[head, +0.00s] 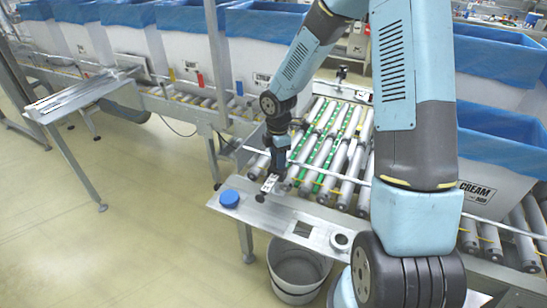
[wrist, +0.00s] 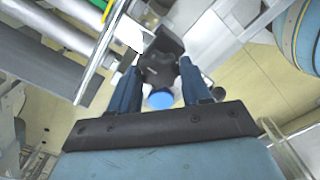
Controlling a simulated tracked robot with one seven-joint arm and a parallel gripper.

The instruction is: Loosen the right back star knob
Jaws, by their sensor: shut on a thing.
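My gripper (head: 275,172) points down over the inner edge of the grey metal shelf, beside the rollers. In the wrist view its two blue fingers (wrist: 160,66) stand on either side of a dark, lobed knob (wrist: 158,72) and are shut on it. It looks like the star knob; its lower part and stem are hidden. In the head view the gripper covers the knob. A white and black bracket (head: 268,184) sits just below the fingers.
The grey shelf (head: 290,222) carries a blue round cap (head: 230,198) and a ring-shaped fitting (head: 341,240). A grey bucket (head: 297,272) stands on the floor below. Rollers (head: 325,150) lie behind, and a thin rail (head: 318,167) crosses close to my gripper. White boxes with blue liners (head: 190,48) line the conveyor.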

